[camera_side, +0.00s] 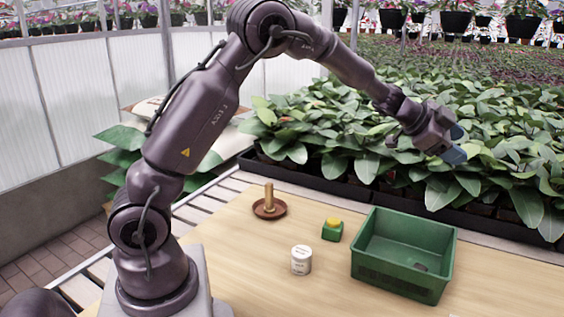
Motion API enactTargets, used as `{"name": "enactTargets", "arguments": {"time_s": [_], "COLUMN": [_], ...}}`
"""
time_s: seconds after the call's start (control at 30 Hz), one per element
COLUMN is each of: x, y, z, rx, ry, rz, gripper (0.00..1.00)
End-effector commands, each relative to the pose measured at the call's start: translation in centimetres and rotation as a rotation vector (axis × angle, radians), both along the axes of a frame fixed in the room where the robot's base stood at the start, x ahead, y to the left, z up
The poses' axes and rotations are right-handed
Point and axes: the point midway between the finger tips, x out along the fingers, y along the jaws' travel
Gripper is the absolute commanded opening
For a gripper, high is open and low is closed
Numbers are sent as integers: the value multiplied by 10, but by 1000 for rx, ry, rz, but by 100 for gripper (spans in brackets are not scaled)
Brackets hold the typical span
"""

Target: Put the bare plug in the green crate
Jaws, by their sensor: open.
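The green crate (365,255) stands open-topped on the right part of the table. A small dark reddish-brown patch (420,267) shows low inside it; I cannot tell whether it is a loose plug or part of the crate. No other thing in view is clearly a bare plug. My gripper (457,146) is raised high, above and behind the crate, in front of the leafy plants. It is open, and I see nothing held between its bluish fingers.
A brown dish with an upright wooden peg (269,199) stands left of the crate. Potted plants (350,130) line the table's back edge. The table's front is clear.

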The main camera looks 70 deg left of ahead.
Motion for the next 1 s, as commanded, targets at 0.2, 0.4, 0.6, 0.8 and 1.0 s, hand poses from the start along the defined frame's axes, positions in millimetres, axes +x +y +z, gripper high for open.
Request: {"name": "enactTargets", "arguments": {"time_s": [0.2, 0.4, 0.6, 0.8, 1.0], "x": [-74, -186, -303, -371, -386], "y": [25, 23, -14, -49, -57], "z": [102, 111, 72, 40, 32], "rx": [-64, -151, -241, -289, -299], "ry": [-130, 34, 343, 561, 616], "rz": [420, 687, 752, 693, 671], "gripper": [58, 58, 58, 58, 58]}}
